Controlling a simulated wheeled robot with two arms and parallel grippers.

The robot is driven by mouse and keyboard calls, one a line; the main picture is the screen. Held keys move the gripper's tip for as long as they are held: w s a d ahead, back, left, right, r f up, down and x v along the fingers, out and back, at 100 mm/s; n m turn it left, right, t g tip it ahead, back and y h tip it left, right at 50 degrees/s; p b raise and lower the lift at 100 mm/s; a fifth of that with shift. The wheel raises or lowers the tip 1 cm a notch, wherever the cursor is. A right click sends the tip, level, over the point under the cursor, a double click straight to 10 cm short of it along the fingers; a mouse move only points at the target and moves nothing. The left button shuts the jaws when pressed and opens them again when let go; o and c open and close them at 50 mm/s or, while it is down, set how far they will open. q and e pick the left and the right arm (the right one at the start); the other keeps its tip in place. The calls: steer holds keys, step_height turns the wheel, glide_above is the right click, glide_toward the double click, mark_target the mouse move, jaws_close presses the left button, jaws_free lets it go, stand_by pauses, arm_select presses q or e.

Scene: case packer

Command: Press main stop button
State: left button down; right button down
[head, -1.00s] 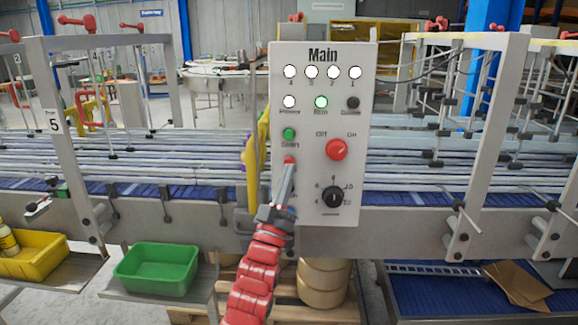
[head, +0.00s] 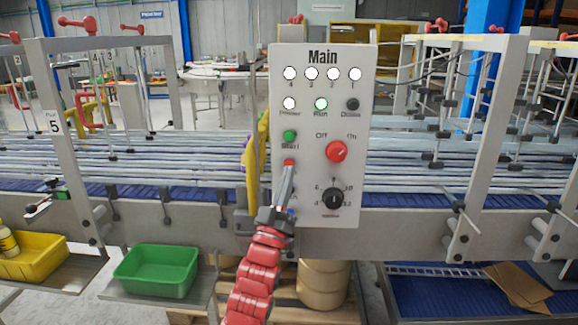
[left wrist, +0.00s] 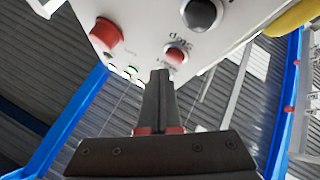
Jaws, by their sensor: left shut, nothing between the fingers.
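The main panel (head: 308,190) is a light grey box. Its red stop button (head: 289,161) sits below the green start button (head: 289,136), and it shows in the left wrist view with an upside-down "Stop" label (left wrist: 176,54). My left gripper (head: 288,170) is shut and empty, its tips just below the red button in the head view. In the left wrist view the shut fingers (left wrist: 160,74) point at the panel beside the button. I cannot tell whether they touch it. The green Run light (head: 321,104) is lit. My right gripper is not in view.
A red Off/On switch (head: 337,151) and a black dial (head: 333,199) are on the panel, right of the stop button. A conveyor (head: 420,178) runs behind. A green bin (head: 157,271) and a yellow bin (head: 40,258) stand at lower left.

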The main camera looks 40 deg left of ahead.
arm_select(q)
steer(key=shift+w, duration=0.1)
stand_by(0.8)
steer(key=shift+w+a+b, duration=0.25)
steer(key=shift+w+b, duration=0.05)
steer(key=shift+b, duration=0.25)
steer(key=shift+w+a+b, duration=0.25)
steer(key=shift+w+b, duration=0.15)
stand_by(0.6)
stand_by(0.3)
steer(key=shift+s+d, duration=0.5)
steer(key=shift+s, duration=0.25)
